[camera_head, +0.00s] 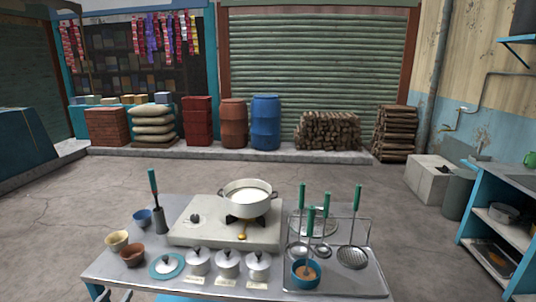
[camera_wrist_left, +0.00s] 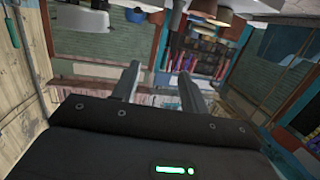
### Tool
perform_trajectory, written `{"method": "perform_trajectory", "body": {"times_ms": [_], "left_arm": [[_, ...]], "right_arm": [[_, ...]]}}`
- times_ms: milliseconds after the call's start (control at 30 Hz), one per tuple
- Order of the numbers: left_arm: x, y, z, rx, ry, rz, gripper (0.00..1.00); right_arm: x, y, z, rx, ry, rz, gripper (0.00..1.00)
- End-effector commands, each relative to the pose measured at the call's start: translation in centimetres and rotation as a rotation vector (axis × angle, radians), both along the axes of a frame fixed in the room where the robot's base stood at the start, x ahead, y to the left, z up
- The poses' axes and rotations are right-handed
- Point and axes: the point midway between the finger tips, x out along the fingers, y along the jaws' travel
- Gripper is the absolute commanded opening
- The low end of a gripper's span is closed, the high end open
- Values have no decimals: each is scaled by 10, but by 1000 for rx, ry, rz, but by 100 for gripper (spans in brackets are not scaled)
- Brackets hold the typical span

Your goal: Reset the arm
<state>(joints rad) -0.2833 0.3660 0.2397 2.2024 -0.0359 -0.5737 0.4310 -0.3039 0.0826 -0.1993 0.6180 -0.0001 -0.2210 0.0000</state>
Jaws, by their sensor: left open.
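My left gripper (camera_head: 115,296) shows only as its fingertips at the bottom left edge of the head view, by the table's front edge. In the left wrist view its two fingers (camera_wrist_left: 160,76) stand apart with nothing between them. A pot of white milk (camera_head: 247,197) sits on the burner of the stove (camera_head: 190,233) on the metal table (camera_head: 120,268). A ladle with a green handle (camera_head: 309,228) stands in a blue bowl (camera_head: 305,281) at the table's front right. My right gripper is not in view.
A utensil rack (camera_head: 367,229) stands at the right. A blue shelf (camera_head: 495,232) is at the far right. The floor beyond the table is clear.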

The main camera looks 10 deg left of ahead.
Motion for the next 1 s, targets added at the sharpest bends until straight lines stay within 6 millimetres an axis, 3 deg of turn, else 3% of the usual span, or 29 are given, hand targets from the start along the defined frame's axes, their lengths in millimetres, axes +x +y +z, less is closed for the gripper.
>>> {"method": "perform_trajectory", "body": {"times_ms": [100, 267, 433, 567, 767, 867, 1000], "left_arm": [[1, 0, 1, 53, -7, -14, 44], [5, 10, -29, 88, 44, -10, 44], [6, 17, -70, 106, 114, -8, 44], [3, 20, -116, 116, 189, -9, 44], [-14, 20, -210, 123, 343, -19, 44], [-36, 15, -279, 124, 457, -34, 44], [-86, -2, -382, 123, 639, -68, 44]], "right_arm": [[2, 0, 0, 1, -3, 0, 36], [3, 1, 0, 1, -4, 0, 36], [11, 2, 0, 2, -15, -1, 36], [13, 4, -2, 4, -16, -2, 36], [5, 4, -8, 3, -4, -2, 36], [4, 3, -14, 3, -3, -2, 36], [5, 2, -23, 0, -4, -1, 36]]}}
